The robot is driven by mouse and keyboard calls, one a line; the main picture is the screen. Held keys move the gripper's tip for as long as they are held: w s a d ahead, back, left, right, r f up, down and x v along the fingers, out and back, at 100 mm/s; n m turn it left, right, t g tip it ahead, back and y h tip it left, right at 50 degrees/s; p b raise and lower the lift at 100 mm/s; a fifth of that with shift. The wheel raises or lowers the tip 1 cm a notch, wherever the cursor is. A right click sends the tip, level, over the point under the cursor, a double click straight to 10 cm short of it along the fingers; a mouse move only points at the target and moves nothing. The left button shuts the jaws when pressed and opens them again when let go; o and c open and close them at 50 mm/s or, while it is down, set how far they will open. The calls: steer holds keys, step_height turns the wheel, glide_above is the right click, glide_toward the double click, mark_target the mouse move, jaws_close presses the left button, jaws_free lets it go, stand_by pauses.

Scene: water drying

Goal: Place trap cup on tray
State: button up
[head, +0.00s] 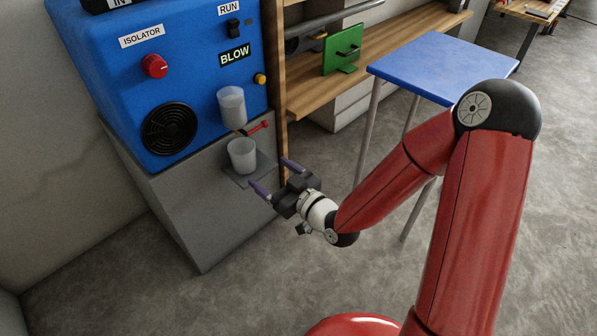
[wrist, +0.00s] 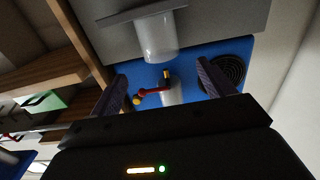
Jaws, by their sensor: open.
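A translucent whitish cup (head: 242,154) stands upright on a small grey plate (head: 234,181) at the front of the blue machine. A second clear bowl (head: 231,104) with a red-handled valve (head: 256,128) is fixed above it. My gripper (head: 276,175) is open and empty, its two fingers pointing toward the cup from the right, short of it. In the wrist view, which looks inverted, the cup (wrist: 157,37) and plate (wrist: 139,14) show beyond the fingertips (wrist: 162,72). I cannot tell which surface is the tray.
A blue-topped stand (head: 442,68) on thin legs is right of the machine, with its top clear. A wooden post (head: 278,90) rises just right of the machine. The grey floor (head: 270,285) is open in front.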

steer(key=d+r+m+g+h, duration=0.2)
steer(key=d+r+h, duration=0.2)
steer(key=d+h, duration=0.95)
steer(key=s+d+r+m+g, duration=0.2)
steer(key=s+d+r+m, duration=0.2)
steer(key=s, duration=0.6)
steer(key=s+d+r+m+g, duration=0.2)
steer(key=s+d+r, duration=0.3)
steer(key=s, duration=0.5)
steer(key=d+m, duration=0.1)
steer(key=d, duration=0.1)
steer(key=shift+s+d+r+m, duration=0.25)
steer(key=shift+d+r+m, duration=0.05)
steer(key=shift+d+m, duration=0.1)
step_height(320, 180, up, 7)
steer(key=p, duration=0.6)
steer(key=shift+p, duration=0.4)
